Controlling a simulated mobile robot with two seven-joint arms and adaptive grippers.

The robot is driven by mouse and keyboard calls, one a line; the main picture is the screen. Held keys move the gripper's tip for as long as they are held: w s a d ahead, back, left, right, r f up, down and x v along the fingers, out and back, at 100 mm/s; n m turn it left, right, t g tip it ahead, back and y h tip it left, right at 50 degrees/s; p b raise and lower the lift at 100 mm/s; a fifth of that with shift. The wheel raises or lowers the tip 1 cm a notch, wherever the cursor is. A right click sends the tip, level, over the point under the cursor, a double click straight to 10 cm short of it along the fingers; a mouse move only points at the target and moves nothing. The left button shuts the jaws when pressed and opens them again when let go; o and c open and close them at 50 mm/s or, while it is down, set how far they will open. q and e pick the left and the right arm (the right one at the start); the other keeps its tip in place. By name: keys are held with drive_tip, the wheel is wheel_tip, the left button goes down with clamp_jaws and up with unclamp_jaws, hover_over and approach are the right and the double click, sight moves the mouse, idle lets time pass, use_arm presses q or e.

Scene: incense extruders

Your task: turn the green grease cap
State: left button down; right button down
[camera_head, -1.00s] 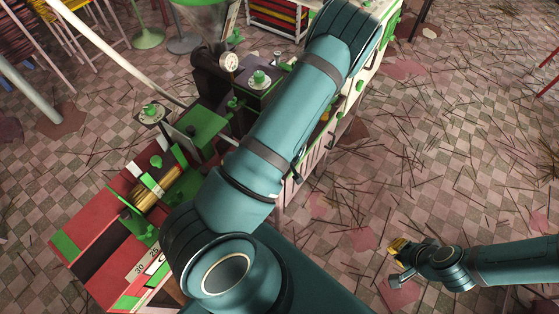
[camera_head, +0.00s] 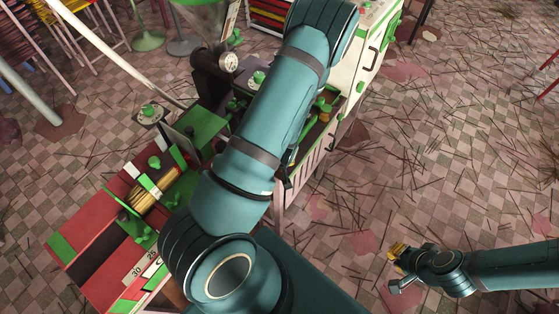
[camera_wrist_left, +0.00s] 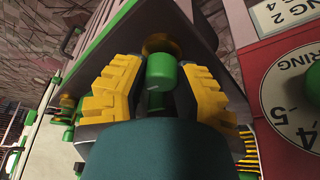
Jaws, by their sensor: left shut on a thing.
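The green grease cap (camera_wrist_left: 161,72) is a small rounded green knob in the left wrist view, in front of a brass-coloured collar (camera_wrist_left: 160,43). My left gripper (camera_wrist_left: 160,84) has its yellow ridged fingers on either side of the cap and is shut on it. In the head view my left arm crosses the machine and hides this gripper and the cap it holds. My right gripper (camera_head: 397,261) is over the floor at the lower right, away from the machine. Its yellow finger pads show, but their gap is unclear.
A white numbered dial (camera_wrist_left: 297,100) on a red panel is right of the left gripper. The red and green extruder (camera_head: 85,228) stands at the lower left. Another green knob (camera_head: 259,77) tops a grey part.

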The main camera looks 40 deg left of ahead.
use_arm(q)
drive_tip(key=c, duration=0.7)
unclamp_jaws()
drive_tip(key=shift+o, duration=0.2)
